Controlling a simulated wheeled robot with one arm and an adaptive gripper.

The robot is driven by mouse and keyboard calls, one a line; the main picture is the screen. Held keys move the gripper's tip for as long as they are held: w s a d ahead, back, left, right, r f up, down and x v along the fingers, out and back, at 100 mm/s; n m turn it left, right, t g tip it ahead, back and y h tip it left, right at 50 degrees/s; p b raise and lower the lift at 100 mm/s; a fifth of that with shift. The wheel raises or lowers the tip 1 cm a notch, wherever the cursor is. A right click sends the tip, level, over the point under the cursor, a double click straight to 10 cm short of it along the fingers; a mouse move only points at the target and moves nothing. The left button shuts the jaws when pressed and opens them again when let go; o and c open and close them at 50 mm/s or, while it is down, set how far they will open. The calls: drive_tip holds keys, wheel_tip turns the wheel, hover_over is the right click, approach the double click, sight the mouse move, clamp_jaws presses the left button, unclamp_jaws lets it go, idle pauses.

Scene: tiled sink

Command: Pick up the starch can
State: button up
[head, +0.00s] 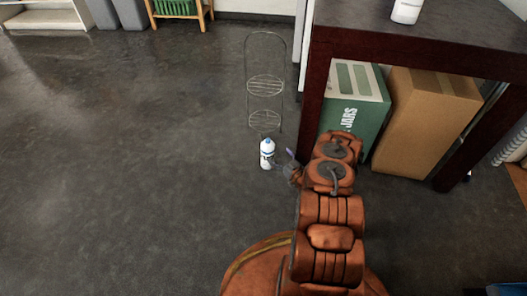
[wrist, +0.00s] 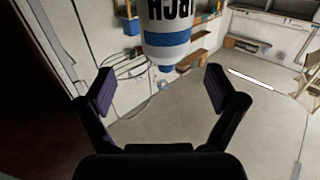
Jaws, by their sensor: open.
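The starch can (head: 267,154) is white with a blue band and a blue cap. In the head view it stands upright on the dark floor, just left of my gripper (head: 290,170). In the wrist view the can (wrist: 168,30) appears upside down at the top, its lettering inverted and its far end cut off by the frame. My gripper (wrist: 160,90) is open and empty in that view, its two fingers wide apart. The can lies beyond the fingertips, roughly in line with the gap, and does not touch them.
A wire rack (head: 265,85) stands just behind the can. A dark table (head: 420,30) is to the right, with a green box (head: 350,105) and a cardboard box (head: 425,120) beneath it. A white bottle (head: 406,11) stands on the table. The floor to the left is clear.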

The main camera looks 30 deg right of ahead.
sight(268, 146)
drive_tip(key=shift+w+f, duration=0.15)
drive_tip(key=shift+w, duration=0.35)
drive_tip(key=shift+w+a+f+b, duration=0.1)
drive_tip(key=shift+w+a+b, duration=0.1)
drive_tip(key=shift+w+b, duration=0.3)
drive_tip(key=shift+w+a+b, duration=0.2)
drive_tip(key=shift+w+b, duration=0.15)
drive_tip(key=shift+w, duration=0.2)
drive_tip(key=w, duration=0.1)
drive_tip(key=w+b, duration=0.2)
drive_tip(key=shift+w+a+f, duration=0.1)
drive_tip(key=shift+w+a, duration=0.15)
drive_tip(key=shift+w, duration=0.15)
drive_tip(key=shift+w+b, duration=0.3)
drive_tip(key=shift+b, duration=0.05)
clamp_jaws()
